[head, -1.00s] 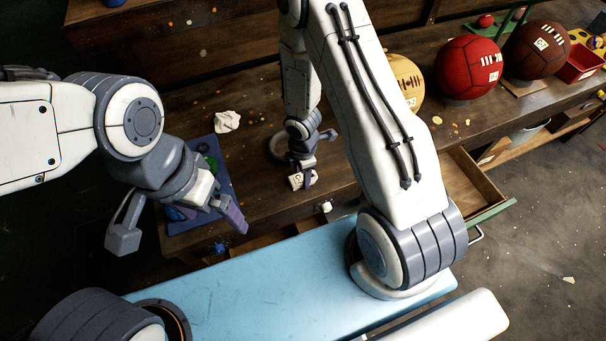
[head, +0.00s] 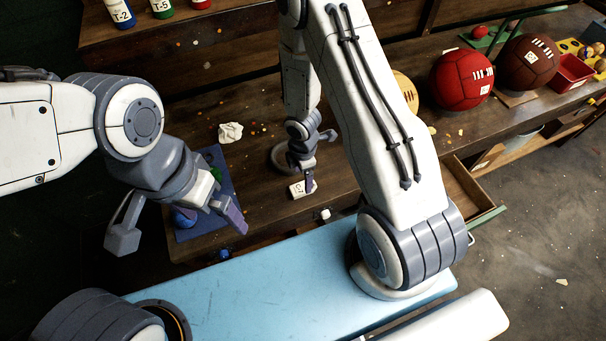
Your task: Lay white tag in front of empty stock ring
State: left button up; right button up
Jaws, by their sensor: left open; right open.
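The white tag (head: 302,189) with dark marks lies on the brown workbench, toward its front edge. A grey ring (head: 280,158) with no ball on it stands just behind the tag and slightly left; my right wrist hides part of it. My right gripper (head: 305,177) is open directly over the tag; one finger overlaps the tag in the picture, and I cannot tell if they touch.
A red ball (head: 458,80), a brown ball (head: 528,62) and a red bin (head: 571,74) stand right. An open drawer (head: 467,192) juts out at the front.

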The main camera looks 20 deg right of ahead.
notch_tip(320, 180, up, 7)
jog(key=p, duration=0.6)
notch_tip(320, 180, up, 9)
jog(key=m+h, duration=0.1)
jog(key=m, duration=0.2)
send_over(303, 188)
jog(key=w+a, duration=0.1)
jog(key=a, duration=0.2)
jog(key=s+a+r+m+t, duration=0.1)
jog(key=s+a+r+m, duration=0.2)
jog(key=r, duration=0.5)
jog(key=s+a+r+m+y, duration=0.1)
jog(key=s+a+r+m, duration=0.1)
jog(key=s+r, duration=0.4)
jog(key=s+a+r+m+g+y, duration=0.1)
jog(key=s+a+r+m, duration=0.2)
jog(key=s+r, duration=0.3)
jog(key=s+a, duration=0.1)
jog(key=s, duration=0.3)
jog(key=shift+w, duration=0.15)
